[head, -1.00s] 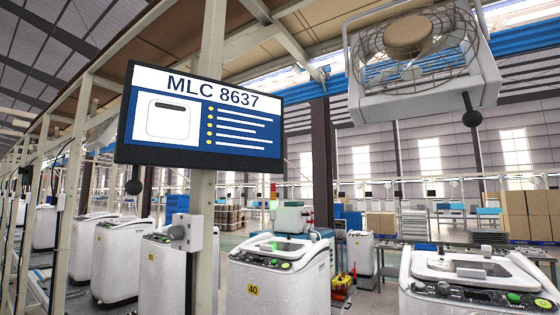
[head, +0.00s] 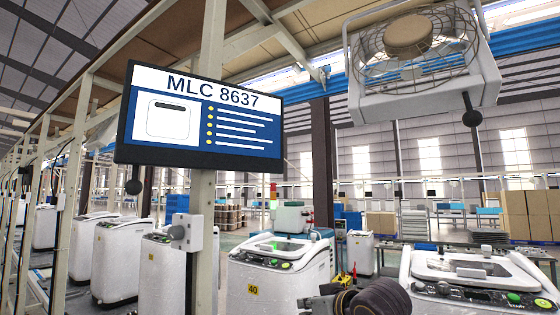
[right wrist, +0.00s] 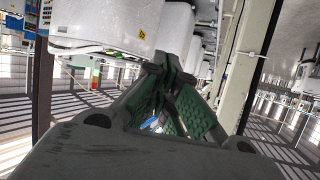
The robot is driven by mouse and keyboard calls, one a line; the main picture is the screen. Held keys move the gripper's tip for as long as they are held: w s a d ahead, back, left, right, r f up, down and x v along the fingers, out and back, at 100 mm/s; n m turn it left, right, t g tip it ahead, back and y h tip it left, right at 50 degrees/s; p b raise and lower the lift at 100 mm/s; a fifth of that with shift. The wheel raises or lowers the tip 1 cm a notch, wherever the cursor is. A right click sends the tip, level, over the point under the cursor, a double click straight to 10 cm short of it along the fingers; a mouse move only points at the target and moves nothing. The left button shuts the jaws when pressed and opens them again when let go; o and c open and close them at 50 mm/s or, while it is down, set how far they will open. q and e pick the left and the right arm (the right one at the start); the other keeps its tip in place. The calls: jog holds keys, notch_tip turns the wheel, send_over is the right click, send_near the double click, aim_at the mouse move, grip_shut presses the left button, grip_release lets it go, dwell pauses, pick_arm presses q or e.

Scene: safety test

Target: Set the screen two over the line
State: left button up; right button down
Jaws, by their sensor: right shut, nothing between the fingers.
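The screen (head: 262,142) is a flat dark-framed monitor reading "MLC 8637" with a blue panel of bulleted lines. It hangs high on a pale post (head: 213,55), tilted slightly in the picture. A dark ball knob (head: 134,187) hangs below its left corner. My right gripper (right wrist: 172,82) shows in the right wrist view, its green-padded fingers shut with nothing between them. Part of my right arm (head: 385,300) shows at the bottom of the head view, well below and right of the screen. My left gripper is not in view.
A caged fan (head: 425,85) with a dark ball knob (head: 471,118) hangs at the upper right. White washing machines (head: 275,285) stand in a row below the screen, with another (head: 470,285) at the right. A grey box (head: 188,233) is fixed to the post. The space between screen and fan looks clear.

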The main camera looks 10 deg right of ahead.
aim_at(275, 161)
jog(key=s+r+t+y, duration=0.1)
jog(key=s+r, duration=0.3)
jog(key=r, duration=1.4)
jog(key=s+r+n+t+y, duration=0.1)
jog(key=s+r, duration=0.4)
jog(key=r, duration=1.3)
jog(key=shift+s+t+y, duration=0.15)
jog(key=shift+t+y, duration=0.25)
jog(key=shift+t, duration=0.5)
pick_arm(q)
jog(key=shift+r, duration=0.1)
pick_arm(e)
jog(key=shift+a, duration=0.1)
pick_arm(q)
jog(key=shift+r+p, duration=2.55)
jog(key=shift+p, duration=0.15)
pick_arm(e)
jog(key=shift+x, duration=6.95)
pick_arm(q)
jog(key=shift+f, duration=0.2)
pick_arm(e)
jog(key=shift+d, duration=0.2)
